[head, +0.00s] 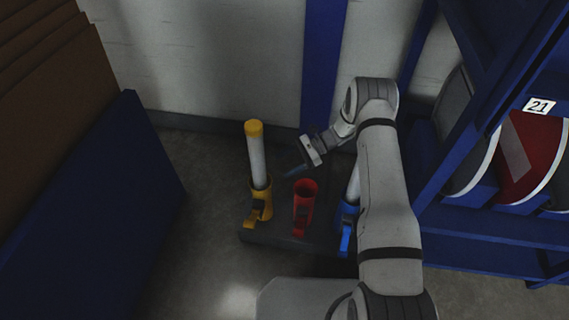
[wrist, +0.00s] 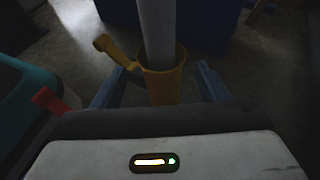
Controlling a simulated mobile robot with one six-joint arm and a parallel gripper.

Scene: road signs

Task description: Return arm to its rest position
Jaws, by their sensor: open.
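My gripper (head: 292,172) is open and empty, to the right of the yellow-capped white tube (head: 257,160) and apart from it in the head view. That tube stands upright in the yellow holder (head: 260,204). In the wrist view, the yellow holder (wrist: 163,82) and the white tube (wrist: 157,30) show between the two fingers of my gripper (wrist: 158,85). The red holder (head: 304,205) looks empty. A second white tube (head: 353,187) stands in the blue holder (head: 347,222), partly hidden by my arm.
The holders stand on a dark base (head: 262,238) on the floor. A blue rack (head: 480,238) on the right holds round signs, one red (head: 536,150), with a label 21 (head: 540,106). A blue panel (head: 90,200) stands at left. A pale wall (head: 220,60) with a blue post (head: 322,60) is behind.

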